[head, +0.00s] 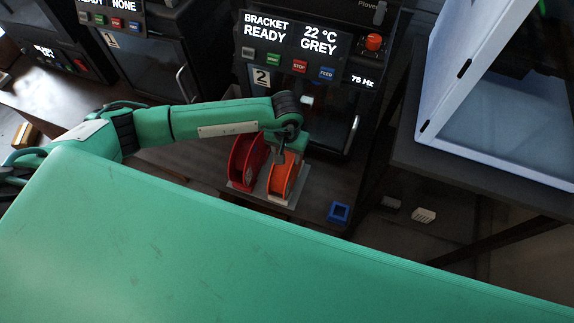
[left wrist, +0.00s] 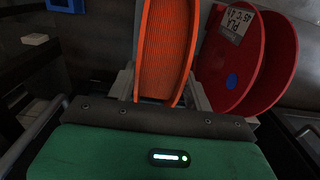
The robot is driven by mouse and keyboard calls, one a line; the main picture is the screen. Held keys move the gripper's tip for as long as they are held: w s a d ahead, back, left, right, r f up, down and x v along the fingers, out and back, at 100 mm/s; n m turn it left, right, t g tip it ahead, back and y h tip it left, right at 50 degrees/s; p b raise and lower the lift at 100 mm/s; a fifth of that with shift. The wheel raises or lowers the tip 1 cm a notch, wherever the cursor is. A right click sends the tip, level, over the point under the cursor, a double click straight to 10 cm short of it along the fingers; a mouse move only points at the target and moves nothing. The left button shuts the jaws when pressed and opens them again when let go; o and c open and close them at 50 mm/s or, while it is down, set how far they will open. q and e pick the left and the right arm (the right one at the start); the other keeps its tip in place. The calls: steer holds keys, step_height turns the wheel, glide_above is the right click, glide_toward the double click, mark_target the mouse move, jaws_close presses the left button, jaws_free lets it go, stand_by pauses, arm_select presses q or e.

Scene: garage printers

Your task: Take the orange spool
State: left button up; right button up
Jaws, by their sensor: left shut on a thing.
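The orange spool (head: 283,178) stands upright on a light grey plate or stand (head: 294,199) in front of printer 2. In the left wrist view the orange spool (left wrist: 166,45) sits between my two fingers. My left gripper (head: 290,157) reaches down onto it from above and is shut on it. The left gripper also shows in the left wrist view (left wrist: 165,92). I cannot tell whether the spool is lifted off the stand. My right gripper is not in view.
A red spool (head: 246,160) stands close to the left of the orange one in the head view, with a label showing in the wrist view. A blue square piece (head: 339,212) lies to the right. Printer 2 (head: 295,75) stands behind. A white-framed enclosure (head: 470,70) is at right.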

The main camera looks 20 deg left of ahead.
arm_select(q)
steer(key=shift+r+p, duration=0.45)
steer(key=shift+r, duration=1.6)
